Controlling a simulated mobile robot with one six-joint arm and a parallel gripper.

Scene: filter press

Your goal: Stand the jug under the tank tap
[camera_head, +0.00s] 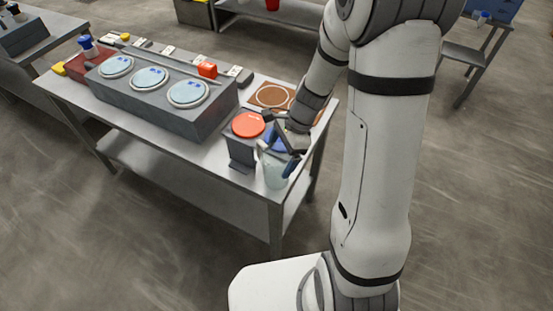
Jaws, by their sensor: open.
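A pale translucent jug (275,172) stands upright at the front right corner of the steel table, with a dark blue part, perhaps its handle, on its right side. My gripper (284,148) is at the jug's upper right, its dark fingers apart around or just above the blue part. Whether the fingers touch the jug cannot be told. A blue tank (497,8) stands on a far bench at the top right, cut off by the picture edge. A small blue and white piece (482,18) at its front left may be its tap.
A grey block with a red disc (248,124) stands left of the jug. A long grey unit with three round pale lids (150,77) fills the table (190,152) further left. A brown board (271,96) lies behind. Open floor (480,170) is on the right.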

